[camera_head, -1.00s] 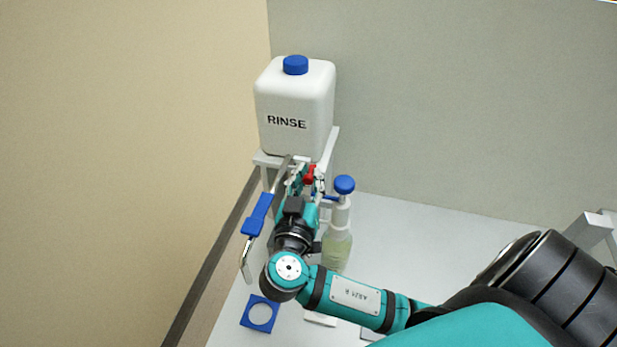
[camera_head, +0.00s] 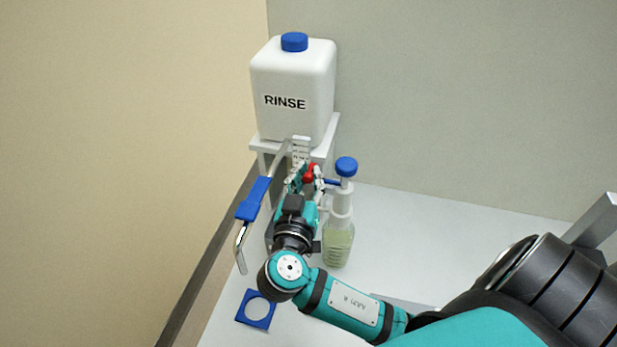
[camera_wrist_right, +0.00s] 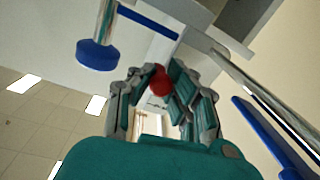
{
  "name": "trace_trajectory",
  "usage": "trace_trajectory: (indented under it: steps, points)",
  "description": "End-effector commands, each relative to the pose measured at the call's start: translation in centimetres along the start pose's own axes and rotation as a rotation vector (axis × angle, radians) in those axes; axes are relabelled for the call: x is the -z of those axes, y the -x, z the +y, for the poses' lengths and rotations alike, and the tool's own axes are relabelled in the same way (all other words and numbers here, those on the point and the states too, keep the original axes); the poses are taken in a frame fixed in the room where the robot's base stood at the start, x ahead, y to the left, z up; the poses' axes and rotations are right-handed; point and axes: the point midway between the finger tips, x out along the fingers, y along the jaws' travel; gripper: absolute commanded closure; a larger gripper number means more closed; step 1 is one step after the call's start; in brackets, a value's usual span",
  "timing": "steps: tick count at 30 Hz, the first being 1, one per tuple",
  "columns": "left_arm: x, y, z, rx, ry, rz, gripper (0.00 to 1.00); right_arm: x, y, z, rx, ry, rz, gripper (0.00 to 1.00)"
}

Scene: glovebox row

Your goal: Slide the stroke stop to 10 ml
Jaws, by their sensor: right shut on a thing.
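The red stroke stop (camera_head: 310,173) sits by a white marked scale (camera_head: 300,150) in front of the rinse tank. My right gripper (camera_head: 303,181) is at the stop, and its fingers partly hide it. In the right wrist view the red stop (camera_wrist_right: 160,80) lies between the fingertips of my right gripper (camera_wrist_right: 163,85), which is shut on it. The scale's figures are too small to read. The dispenser bottle (camera_head: 338,245) with its blue-topped pump (camera_head: 346,167) stands just right of the gripper. My left gripper is not in view.
The white rinse tank (camera_head: 292,90) with a blue cap stands on a white stand (camera_head: 326,140) behind. A bent metal lever with a blue grip (camera_head: 254,198) hangs close left of my right arm. A blue ring plate (camera_head: 256,311) lies in front. The bench to the right is mostly clear.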

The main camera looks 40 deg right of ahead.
Motion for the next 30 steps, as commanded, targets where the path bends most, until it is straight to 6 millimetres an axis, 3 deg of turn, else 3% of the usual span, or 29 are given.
trace_trajectory:
  steps: [3, 4, 11, 22, 30]
  points:
    - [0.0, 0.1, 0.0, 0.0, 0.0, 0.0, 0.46, 0.1, 0.0, -0.1, 0.003, 0.0, -0.001, 1.0]
    - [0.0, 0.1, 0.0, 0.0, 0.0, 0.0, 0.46, 0.1, 0.0, -0.1, 0.003, 0.0, -0.001, 0.85]
    - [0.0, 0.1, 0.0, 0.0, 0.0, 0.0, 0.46, 0.1, 0.0, 0.0, 0.002, 0.0, 0.0, 0.56]
    - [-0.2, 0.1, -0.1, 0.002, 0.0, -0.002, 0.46, 0.0, 0.9, -0.1, 0.003, -0.002, -0.003, 0.56]
    - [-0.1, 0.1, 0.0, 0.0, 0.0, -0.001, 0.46, -0.1, 6.3, -0.1, 0.005, -0.001, -0.007, 0.56]
